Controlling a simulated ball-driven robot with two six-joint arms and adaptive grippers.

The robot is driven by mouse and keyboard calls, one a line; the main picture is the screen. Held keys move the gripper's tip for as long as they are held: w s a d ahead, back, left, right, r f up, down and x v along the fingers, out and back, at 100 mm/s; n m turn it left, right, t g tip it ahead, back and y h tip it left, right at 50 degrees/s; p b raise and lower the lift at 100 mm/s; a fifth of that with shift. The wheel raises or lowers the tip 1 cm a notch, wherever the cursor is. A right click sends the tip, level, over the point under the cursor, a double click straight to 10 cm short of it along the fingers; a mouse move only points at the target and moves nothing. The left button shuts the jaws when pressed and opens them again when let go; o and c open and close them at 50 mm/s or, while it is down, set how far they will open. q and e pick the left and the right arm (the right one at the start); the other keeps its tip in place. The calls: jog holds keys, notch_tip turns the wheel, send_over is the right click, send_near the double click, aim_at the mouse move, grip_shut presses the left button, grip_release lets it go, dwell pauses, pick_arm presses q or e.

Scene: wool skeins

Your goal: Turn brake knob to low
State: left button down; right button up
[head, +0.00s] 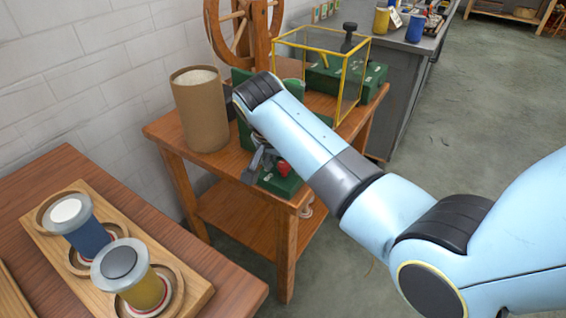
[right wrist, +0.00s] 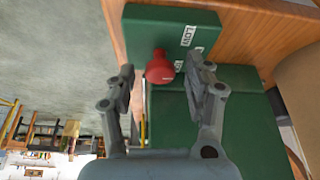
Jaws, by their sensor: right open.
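The red brake knob (right wrist: 160,67) sits on a green box (right wrist: 150,30) with white labels, one reading LOW (right wrist: 188,35), in the right wrist view. In the head view the knob (head: 284,168) shows low at the front of the wooden stand. My right gripper (right wrist: 165,75) is open, with one finger on each side of the knob. I cannot tell whether the fingers touch it. In the head view my right gripper (head: 262,160) is partly hidden by my arm. My left gripper is not in view.
A cardboard tub (head: 201,112) stands left of my right arm on the wooden stand (head: 228,160). A yellow-framed clear guard (head: 345,85) and wooden wheel (head: 240,30) rise behind. Two spools (head: 85,235) stand on a wooden board (head: 190,290) at left. The floor at right is clear.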

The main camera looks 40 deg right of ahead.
grip_shut()
jog(key=shift+r+p, duration=0.15)
jog(key=shift+p, duration=0.35)
jog(key=n+y+p, duration=0.1)
jog(key=n+p, duration=0.2)
jog(key=p, duration=0.1)
jog(key=n+t+y+p, duration=0.1)
jog(key=n+p, duration=0.2)
jog(key=p, duration=0.1)
jog(key=shift+s+d+r+n+t, duration=0.1)
jog(key=shift+d+r+n+t, duration=0.05)
jog(key=shift+n+t, duration=0.15)
jog(key=n+p, duration=0.2)
jog(key=shift+n+y, duration=0.3)
jog(key=shift+y, duration=0.1)
jog(key=shift+d+f+n+y+p, duration=0.1)
jog(key=shift+f+n+y+p, duration=0.15)
jog(key=shift+n+y+p, duration=0.8)
jog(key=shift+n+t+h+b, duration=0.3)
jog(key=shift+n+h+b, duration=0.05)
jog(key=shift+n+h, duration=0.1)
